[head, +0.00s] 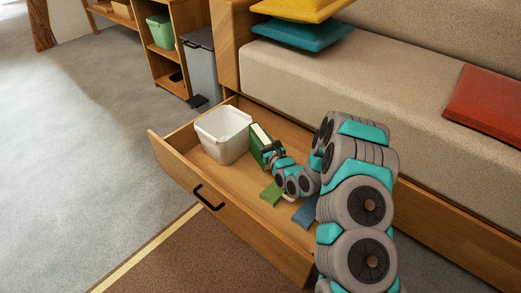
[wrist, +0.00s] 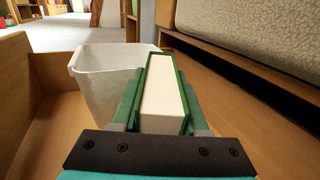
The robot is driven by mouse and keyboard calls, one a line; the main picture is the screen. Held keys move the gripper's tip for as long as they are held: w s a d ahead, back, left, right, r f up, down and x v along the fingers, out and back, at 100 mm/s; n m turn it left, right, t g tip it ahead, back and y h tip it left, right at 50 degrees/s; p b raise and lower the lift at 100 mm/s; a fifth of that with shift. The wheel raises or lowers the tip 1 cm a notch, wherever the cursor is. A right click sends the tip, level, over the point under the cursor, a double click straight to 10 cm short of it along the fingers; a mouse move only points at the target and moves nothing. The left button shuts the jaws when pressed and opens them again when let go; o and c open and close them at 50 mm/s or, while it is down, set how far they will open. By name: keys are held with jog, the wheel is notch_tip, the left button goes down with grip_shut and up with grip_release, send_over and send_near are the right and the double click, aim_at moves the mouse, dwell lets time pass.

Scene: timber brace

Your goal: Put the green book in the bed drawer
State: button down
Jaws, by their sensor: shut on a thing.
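The green book (head: 260,143) stands on edge inside the open bed drawer, just right of a white bin. It also shows in the wrist view (wrist: 163,95), with its pale page edge facing up. My gripper (head: 270,150) is shut on the book. The bed drawer (head: 224,214) is pulled out below the bed, with its black handle at the front. Whether the book touches the drawer floor is hard to tell.
The white bin (head: 222,134) stands in the drawer's left end and shows left of the book in the wrist view (wrist: 112,80). A small green item (head: 270,194) and a blue item (head: 306,214) lie on the drawer floor. Bare drawer floor lies in front of the bin.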

jog(key=shift+f, duration=2.5)
jog(key=shift+b, duration=0.3)
jog(key=shift+f, duration=0.25)
jog(key=shift+c, duration=2.1)
grip_release()
jog(key=shift+r, duration=0.25)
jog(key=shift+s+d, duration=0.15)
jog(key=shift+d, duration=0.05)
jog(key=p+v, duration=0.1)
jog(key=v, duration=0.6)
